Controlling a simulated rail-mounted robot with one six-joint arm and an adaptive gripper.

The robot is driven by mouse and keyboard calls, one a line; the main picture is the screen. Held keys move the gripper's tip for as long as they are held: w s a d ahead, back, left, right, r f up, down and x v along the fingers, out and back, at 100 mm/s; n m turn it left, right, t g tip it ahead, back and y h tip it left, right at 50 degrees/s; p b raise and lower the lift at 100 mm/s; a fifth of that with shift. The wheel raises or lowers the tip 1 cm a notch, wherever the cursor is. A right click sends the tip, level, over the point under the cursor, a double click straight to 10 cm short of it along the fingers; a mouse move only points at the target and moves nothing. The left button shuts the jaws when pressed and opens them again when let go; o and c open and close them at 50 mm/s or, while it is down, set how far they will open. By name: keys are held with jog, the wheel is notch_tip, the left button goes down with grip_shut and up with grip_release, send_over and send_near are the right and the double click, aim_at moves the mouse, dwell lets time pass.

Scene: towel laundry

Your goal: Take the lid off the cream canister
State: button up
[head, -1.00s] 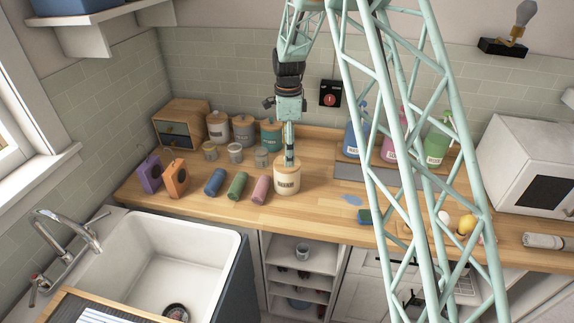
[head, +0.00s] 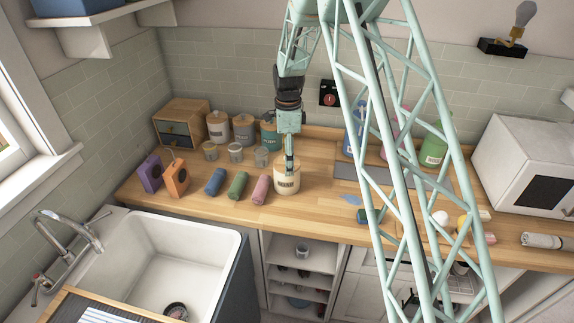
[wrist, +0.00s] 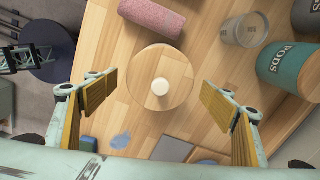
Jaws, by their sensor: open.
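The cream canister (head: 286,182) stands upright on the wooden counter, with a dark label on its front. Its round wooden lid (wrist: 161,76) is on top and fills the middle of the wrist view, with a pale knob (wrist: 160,87) at its centre. My gripper (wrist: 157,95) is open, its two padded fingers apart on the left and right of the lid and knob. In the head view my gripper (head: 289,167) points down right above the canister and hides part of the lid. No contact with the lid or knob is visible.
A pink rolled towel (head: 260,189) lies just left of the canister, with green and blue rolls beyond. A clear jar (head: 261,157) and a teal canister (wrist: 300,67) stand behind.

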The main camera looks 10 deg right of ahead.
jog(key=shift+c, duration=0.6)
jog(key=c, duration=0.8)
jog(key=shift+c, duration=0.2)
jog(key=shift+r, duration=0.1)
jog(key=shift+r+b, duration=0.35)
jog(key=shift+r, duration=1.35)
jog(key=s+a+b, duration=0.1)
jog(key=s+a, duration=0.1)
jog(key=s, duration=0.5)
jog(key=s+a+r+b, duration=0.1)
jog(key=s, duration=0.7)
jog(key=shift+s+a+r, duration=0.2)
jog(key=shift+s+a, duration=0.05)
jog(key=shift+a, duration=0.15)
